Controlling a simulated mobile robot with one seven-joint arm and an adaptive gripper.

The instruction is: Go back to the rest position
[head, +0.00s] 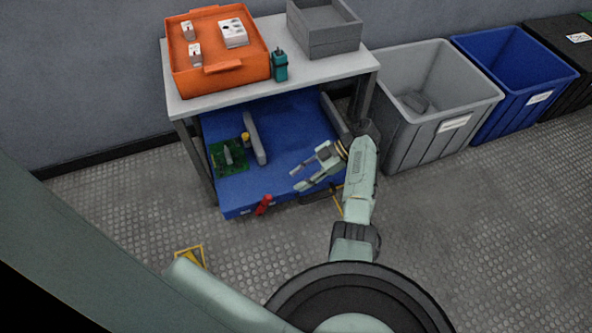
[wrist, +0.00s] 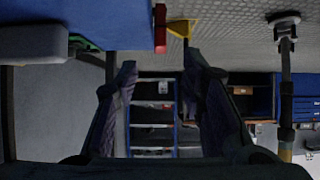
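My gripper (head: 297,179) is at the end of my arm, above the blue lower shelf of the table, and points left in the head view. Its two fingers are apart with nothing between them. In the wrist view the two dark fingers (wrist: 159,68) also stand apart, and the gap shows only a distant shelf unit. The blue lower shelf (head: 283,165) holds a green circuit board (head: 231,170) at its left, with a small yellow-topped part by it. A red object (head: 263,204) is at the shelf's front edge, left of my gripper.
The tabletop (head: 345,66) above bears an orange tray (head: 222,75), a grey box (head: 324,40) and a teal tool (head: 279,65). A grey bin (head: 446,136) and a blue bin (head: 535,101) stand to the right. Open floor (head: 490,240) lies at the front right.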

